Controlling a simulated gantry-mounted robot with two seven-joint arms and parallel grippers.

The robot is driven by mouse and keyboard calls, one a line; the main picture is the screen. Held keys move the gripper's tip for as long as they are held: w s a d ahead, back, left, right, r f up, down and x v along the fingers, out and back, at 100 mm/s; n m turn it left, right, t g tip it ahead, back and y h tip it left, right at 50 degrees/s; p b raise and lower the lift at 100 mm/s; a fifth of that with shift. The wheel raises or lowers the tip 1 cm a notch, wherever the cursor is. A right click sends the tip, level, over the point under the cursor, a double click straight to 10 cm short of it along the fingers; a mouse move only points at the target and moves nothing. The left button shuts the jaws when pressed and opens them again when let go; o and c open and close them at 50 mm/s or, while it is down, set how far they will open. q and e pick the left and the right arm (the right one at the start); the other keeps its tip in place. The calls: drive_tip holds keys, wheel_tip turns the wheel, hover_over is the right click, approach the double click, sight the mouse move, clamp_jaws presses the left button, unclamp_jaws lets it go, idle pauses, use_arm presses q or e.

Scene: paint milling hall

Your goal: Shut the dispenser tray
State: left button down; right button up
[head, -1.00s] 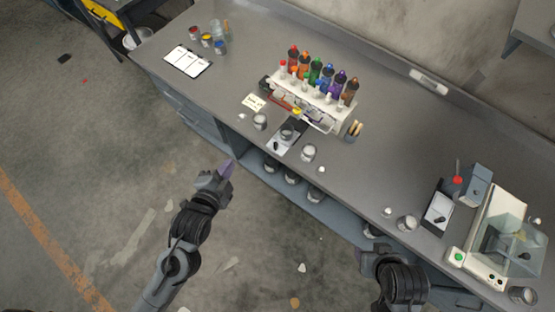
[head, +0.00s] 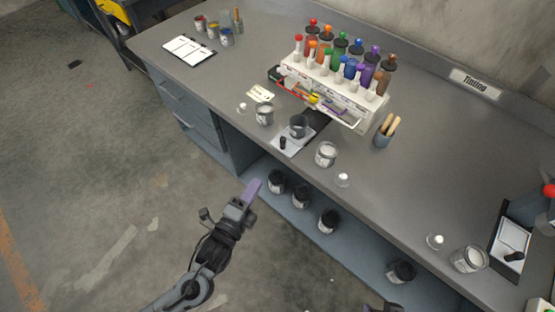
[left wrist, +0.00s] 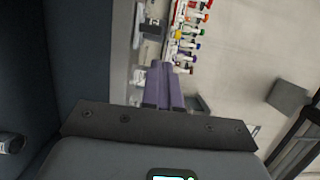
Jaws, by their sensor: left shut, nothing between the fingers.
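The dispenser (head: 340,85) is a white rack on the bench with coloured bottles in two rows. Its tray (head: 318,101) shows along the front, low down, with red, yellow and green bits in it. It appears to stand out from the body; how far I cannot tell. My left gripper (head: 252,187) has purple fingers, shut and empty. In the head view it is below and left of the dispenser, apart from it, over the floor in front of the bench. In the left wrist view the fingers (left wrist: 163,88) point toward the coloured bottles (left wrist: 187,35).
A small scale with a dark cup (head: 298,127) stands before the dispenser, between a grey tin (head: 265,114) and a glass jar (head: 326,154). A stick holder (head: 385,133) stands to the right. The bench edge and lower shelf (head: 310,222) lie near my left gripper.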

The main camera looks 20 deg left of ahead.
sight(281, 142)
use_arm(q)
drive_tip(key=w+b, duration=0.1)
drive_tip(key=w, duration=0.3)
drive_tip(key=w+d+b, duration=0.1)
drive_tip(key=w, duration=0.3)
drive_tip(key=w+b, duration=0.1)
drive_tip(key=w, duration=0.4)
drive_tip(key=shift+w+d+f, duration=0.1)
drive_tip(key=shift+d+f, duration=0.15)
drive_tip(key=shift+f, duration=0.05)
drive_tip(key=shift+w, duration=0.5)
use_arm(e)
drive_tip(key=shift+f, duration=1.85)
